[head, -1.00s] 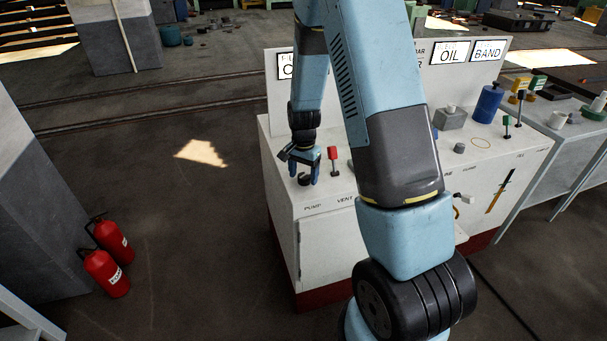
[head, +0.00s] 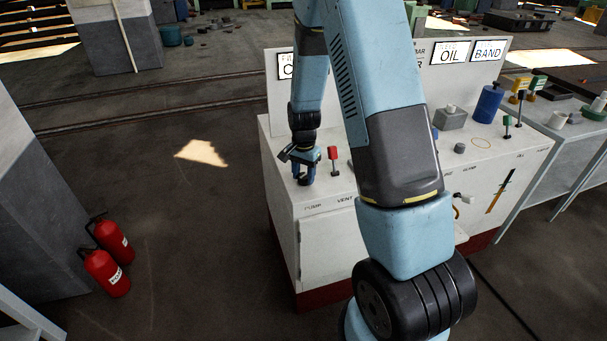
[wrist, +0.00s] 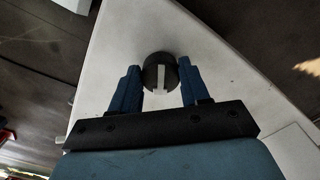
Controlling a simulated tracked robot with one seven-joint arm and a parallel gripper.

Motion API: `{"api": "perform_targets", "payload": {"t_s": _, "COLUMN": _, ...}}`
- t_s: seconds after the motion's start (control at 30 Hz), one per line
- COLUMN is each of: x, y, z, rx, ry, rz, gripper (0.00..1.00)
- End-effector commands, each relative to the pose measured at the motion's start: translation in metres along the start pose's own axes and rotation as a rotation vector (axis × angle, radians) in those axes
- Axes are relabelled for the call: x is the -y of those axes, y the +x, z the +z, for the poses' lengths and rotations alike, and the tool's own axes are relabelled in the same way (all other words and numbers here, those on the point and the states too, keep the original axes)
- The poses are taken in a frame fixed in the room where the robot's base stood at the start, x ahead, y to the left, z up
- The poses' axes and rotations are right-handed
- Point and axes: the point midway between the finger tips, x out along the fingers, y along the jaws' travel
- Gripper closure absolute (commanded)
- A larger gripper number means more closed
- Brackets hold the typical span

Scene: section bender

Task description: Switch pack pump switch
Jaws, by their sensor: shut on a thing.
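The pump switch is a round black knob (wrist: 155,82) with a white pointer mark, on the white cabinet top (wrist: 112,50). In the wrist view it sits between the two blue fingers of my gripper (wrist: 159,65). In the head view my gripper (head: 305,178) points down at the front left corner of the cabinet, above the "PUMP" label (head: 313,207). It is shut on the knob, which is mostly hidden there by the fingers.
A red-topped lever (head: 333,159) stands close to the right of my gripper, near the "VENT" label. A blue cylinder (head: 488,103) and a grey block (head: 450,118) stand farther right. Red extinguishers (head: 107,272) stand on the floor at left, with open floor between.

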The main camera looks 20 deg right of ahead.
Motion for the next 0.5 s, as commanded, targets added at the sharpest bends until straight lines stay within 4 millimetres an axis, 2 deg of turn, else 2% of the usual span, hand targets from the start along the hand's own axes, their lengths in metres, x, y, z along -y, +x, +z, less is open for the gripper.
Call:
{"api": "perform_targets", "payload": {"t_s": 0.27, "x": 0.0016, "y": -0.0005, "z": 0.0004, "rx": -0.001, "ry": -0.063, "rz": -0.003, "gripper": 0.85}}
{"api": "perform_targets", "payload": {"t_s": 0.5, "x": 0.0009, "y": -0.0007, "z": 0.0001, "rx": -0.001, "ry": -0.225, "rz": -0.003, "gripper": 0.85}}
